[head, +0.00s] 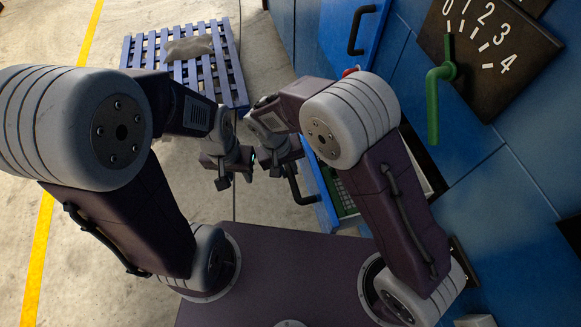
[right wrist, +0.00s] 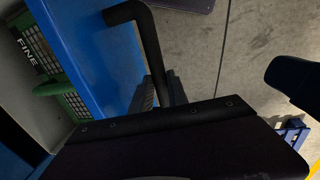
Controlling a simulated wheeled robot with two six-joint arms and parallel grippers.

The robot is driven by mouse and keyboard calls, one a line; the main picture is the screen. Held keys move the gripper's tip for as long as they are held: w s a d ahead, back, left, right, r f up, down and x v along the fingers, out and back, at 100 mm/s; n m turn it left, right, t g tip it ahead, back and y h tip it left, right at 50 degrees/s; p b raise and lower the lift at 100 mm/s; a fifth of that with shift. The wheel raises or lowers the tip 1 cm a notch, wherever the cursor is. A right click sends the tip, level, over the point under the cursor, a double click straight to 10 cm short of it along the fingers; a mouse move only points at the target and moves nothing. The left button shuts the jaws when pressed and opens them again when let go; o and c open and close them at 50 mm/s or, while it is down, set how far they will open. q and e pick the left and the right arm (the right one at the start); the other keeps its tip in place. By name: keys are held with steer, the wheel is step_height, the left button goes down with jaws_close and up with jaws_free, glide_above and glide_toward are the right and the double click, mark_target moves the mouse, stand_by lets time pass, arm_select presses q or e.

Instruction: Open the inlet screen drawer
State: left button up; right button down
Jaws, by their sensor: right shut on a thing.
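The inlet screen drawer (head: 322,196) is a blue-fronted drawer standing partly out of the blue cabinet. Its black bar handle (head: 301,190) is on the front. My right gripper (head: 284,169) is shut on the handle. The right wrist view shows the handle (right wrist: 150,45) running down between the dark fingers (right wrist: 160,92). Inside the drawer is a green-framed screen (right wrist: 62,82) marked FINE. My left gripper (head: 226,172) hangs to the left of the right one, apart from the drawer; its finger opening is too small to tell.
A green lever (head: 435,105) sits on a black dial plate numbered 0 to 4 on the cabinet. Another blue panel with a black handle (head: 361,30) is above. A blue pallet (head: 188,62) with a grey sack lies on the floor. The concrete floor left of the drawer is clear.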

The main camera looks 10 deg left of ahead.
steer(key=c, duration=1.3)
jaws_free()
step_height(320, 180, up, 9)
steer(key=a+p, duration=0.1)
steer(key=p, duration=0.7)
steer(key=shift+s+a, duration=0.35)
steer(key=shift+s, duration=0.05)
